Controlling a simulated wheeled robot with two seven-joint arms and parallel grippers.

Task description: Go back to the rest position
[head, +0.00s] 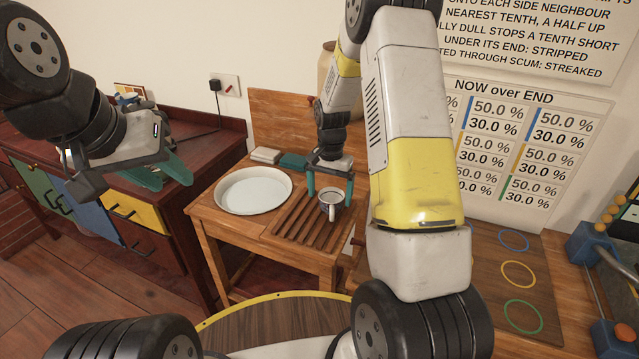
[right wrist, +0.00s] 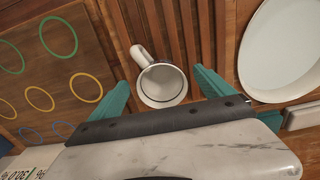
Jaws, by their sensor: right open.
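My right gripper (head: 330,190) is open above the slatted wooden rack, with its teal fingers on either side of a grey-white mug (head: 331,201). In the right wrist view the mug (right wrist: 162,86) stands upright and looks empty, between the spread fingers, its handle pointing away from the gripper. I cannot tell whether a finger touches it. My left gripper (head: 172,176) hangs in the air at the left, in front of the dark red cabinet, with no object visible in it. Its teal fingers are seen at an angle, so their opening is unclear.
A white round basin (head: 253,191) stands left of the slatted rack (head: 299,226) on a small wooden table. A board with coloured rings (head: 518,274) lies to the right. The red cabinet (head: 195,148) is at the left. A round stool top (head: 285,318) is in front.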

